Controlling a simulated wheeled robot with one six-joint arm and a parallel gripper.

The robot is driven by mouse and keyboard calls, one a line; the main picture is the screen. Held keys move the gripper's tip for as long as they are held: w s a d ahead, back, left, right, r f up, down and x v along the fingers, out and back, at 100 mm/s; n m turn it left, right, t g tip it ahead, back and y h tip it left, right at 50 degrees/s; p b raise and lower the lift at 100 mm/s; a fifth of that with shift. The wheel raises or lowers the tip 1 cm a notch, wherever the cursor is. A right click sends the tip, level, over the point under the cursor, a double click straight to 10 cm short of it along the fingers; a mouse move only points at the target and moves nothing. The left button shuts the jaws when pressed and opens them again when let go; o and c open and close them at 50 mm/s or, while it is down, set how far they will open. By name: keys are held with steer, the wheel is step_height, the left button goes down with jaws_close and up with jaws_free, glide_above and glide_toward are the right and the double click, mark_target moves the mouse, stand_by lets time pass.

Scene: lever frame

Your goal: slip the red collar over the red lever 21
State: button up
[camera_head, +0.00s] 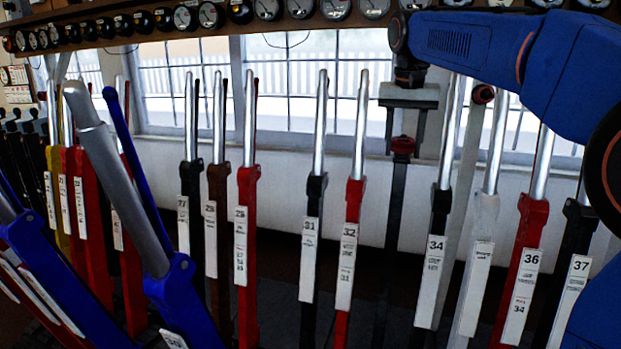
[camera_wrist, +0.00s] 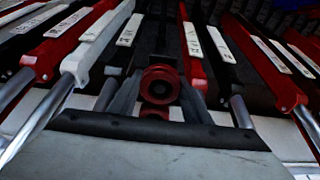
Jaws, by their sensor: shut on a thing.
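My gripper (camera_head: 403,150) points down in the upper right middle of the head view. It is shut on the red collar (camera_head: 403,144), a small red ring that also shows between the fingers in the wrist view (camera_wrist: 161,84). The collar is in line with the top of a dark post (camera_head: 381,250); I cannot tell whether they touch. Several red levers stand at the far left, including one with a label (camera_head: 80,205). Their numbers are too small to read surely, so I cannot tell which is lever 21.
A blue lever (camera_head: 184,295) with a thick steel handle leans in the left foreground. Levers 31 (camera_head: 311,240), 32 (camera_head: 347,240) and 34 (camera_head: 434,250) stand close to my gripper. A gauge shelf (camera_head: 160,32) runs above.

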steer(key=shift+w+d+v, duration=0.1)
steer(key=shift+w+v, duration=0.15)
steer(key=shift+v, duration=0.95)
steer(key=shift+w+d+v, duration=0.1)
steer(key=shift+w+v, duration=0.1)
steer(key=shift+v, duration=1.05)
steer(key=shift+w+d+v, duration=0.1)
steer(key=shift+w+v, duration=0.15)
steer(key=shift+v, duration=0.95)
steer(key=shift+r, duration=0.1)
steer(key=shift+f, duration=0.45)
steer(key=shift+s+a+x, duration=0.1)
steer(key=shift+s+x, duration=0.1)
steer(key=shift+x, duration=0.9)
steer(key=shift+s+a+x, duration=0.1)
steer(key=shift+s+x, duration=0.15)
steer(key=shift+x, duration=0.9)
steer(key=shift+s+a+x, duration=0.1)
steer(key=shift+s+x, duration=0.1)
steer(key=shift+x, duration=0.9)
steer(key=shift+f, duration=0.15)
steer(key=o, duration=1.2)
steer(key=shift+o, duration=0.5)
steer(key=shift+v, duration=4.5)
